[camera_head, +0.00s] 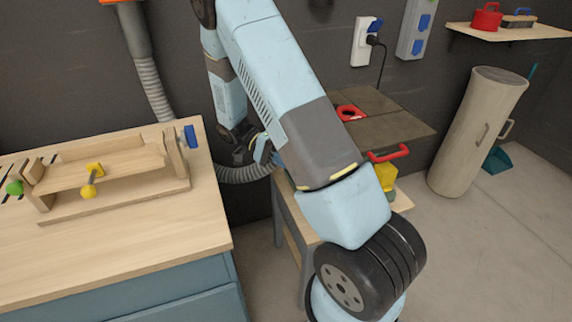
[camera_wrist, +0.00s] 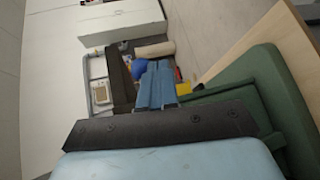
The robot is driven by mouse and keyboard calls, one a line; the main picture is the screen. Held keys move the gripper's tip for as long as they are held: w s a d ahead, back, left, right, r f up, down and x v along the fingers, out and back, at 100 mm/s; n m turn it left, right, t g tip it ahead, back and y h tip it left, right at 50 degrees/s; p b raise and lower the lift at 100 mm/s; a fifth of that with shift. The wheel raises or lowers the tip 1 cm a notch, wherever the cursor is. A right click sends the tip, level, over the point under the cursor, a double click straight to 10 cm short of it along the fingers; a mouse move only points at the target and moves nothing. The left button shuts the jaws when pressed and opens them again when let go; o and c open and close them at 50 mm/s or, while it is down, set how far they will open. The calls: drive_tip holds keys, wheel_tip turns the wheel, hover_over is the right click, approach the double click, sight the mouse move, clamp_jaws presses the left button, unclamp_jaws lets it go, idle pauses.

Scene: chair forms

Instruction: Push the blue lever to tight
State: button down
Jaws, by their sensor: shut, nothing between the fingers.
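The blue lever (camera_head: 191,137) stands at the right end of a wooden clamp form (camera_head: 110,178) on the workbench at the left of the head view. In the wrist view, my gripper's blue fingers (camera_wrist: 157,84) are together and empty. A blue shape (camera_wrist: 140,68) shows behind them; I cannot tell whether it is the lever.
A grey hose (camera_head: 152,88) hangs behind the bench and runs low behind my gripper. A small table (camera_head: 385,125) with a red-handled tool (camera_head: 388,153) stands behind my arm. A tall bin (camera_head: 478,130) is at the right.

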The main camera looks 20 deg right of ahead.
drive_tip(key=v, duration=1.3)
drive_tip(key=shift+w+a, duration=0.15)
drive_tip(key=shift+w, duration=0.05)
drive_tip(key=s+d+r+n+t+y, duration=0.2)
drive_tip(key=s+r+n+t+y, duration=0.15)
drive_tip(key=s+r, duration=0.4)
drive_tip(key=s+d+r+n+t+y, duration=0.25)
drive_tip(key=s+r+t, duration=0.2)
drive_tip(key=r, duration=0.55)
drive_tip(key=s+r+n+t+y, duration=0.1)
drive_tip(key=s+r+n+t, duration=0.1)
drive_tip(key=s+r+t, duration=0.2)
drive_tip(key=s+r+n+t+y, duration=0.1)
drive_tip(key=s+r+t, duration=0.3)
drive_tip(key=s, duration=0.7)
drive_tip(key=shift+n+t, duration=0.6)
drive_tip(key=shift+t, duration=0.5)
